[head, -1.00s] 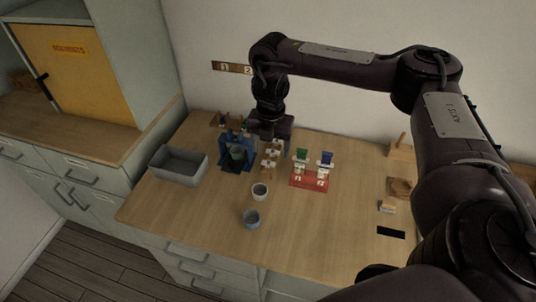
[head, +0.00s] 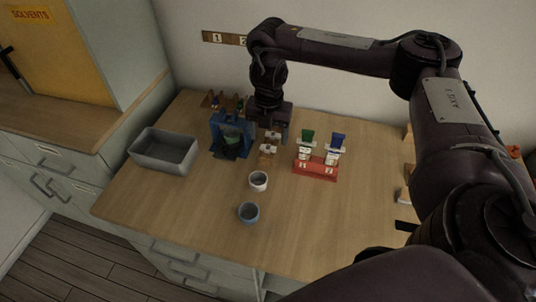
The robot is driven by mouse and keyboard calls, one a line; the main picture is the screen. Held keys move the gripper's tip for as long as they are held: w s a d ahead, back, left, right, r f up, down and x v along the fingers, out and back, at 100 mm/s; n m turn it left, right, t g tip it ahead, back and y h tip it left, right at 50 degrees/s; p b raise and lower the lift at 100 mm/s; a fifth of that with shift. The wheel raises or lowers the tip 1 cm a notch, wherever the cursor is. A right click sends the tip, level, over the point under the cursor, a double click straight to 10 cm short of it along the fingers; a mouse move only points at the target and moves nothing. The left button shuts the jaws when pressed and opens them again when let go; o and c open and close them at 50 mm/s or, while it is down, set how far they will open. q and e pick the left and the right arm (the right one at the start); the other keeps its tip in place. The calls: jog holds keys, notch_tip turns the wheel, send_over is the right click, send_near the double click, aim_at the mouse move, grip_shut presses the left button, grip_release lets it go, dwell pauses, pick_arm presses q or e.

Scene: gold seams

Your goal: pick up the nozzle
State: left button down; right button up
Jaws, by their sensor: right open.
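My right gripper (head: 272,134) comes down from above at the back middle of the bench, jaws open. It is just above or behind a small wooden stand (head: 267,158) with small pale pieces on it. I cannot tell for certain which small piece is the nozzle; the parts near the jaws are tiny and partly hidden by the gripper. A red rack (head: 316,173) stands to the right, holding a green and a blue item with white lower parts. My left gripper is not in view.
A blue frame (head: 218,134) with a dark cup stands left of the gripper, with a wooden rack behind. A grey bin (head: 148,158) is at the left. A white cup (head: 258,182) and blue-grey cup (head: 249,213) stand in front.

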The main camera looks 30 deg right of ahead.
aim_at(268, 151)
notch_tip(268, 151, down, 7)
jog(key=shift+w+a+r+b, duration=0.1)
jog(key=shift+r+b, duration=0.1)
jog(key=shift+b, duration=0.65)
jog(key=shift+f, duration=0.5)
jog(key=c, duration=1.1)
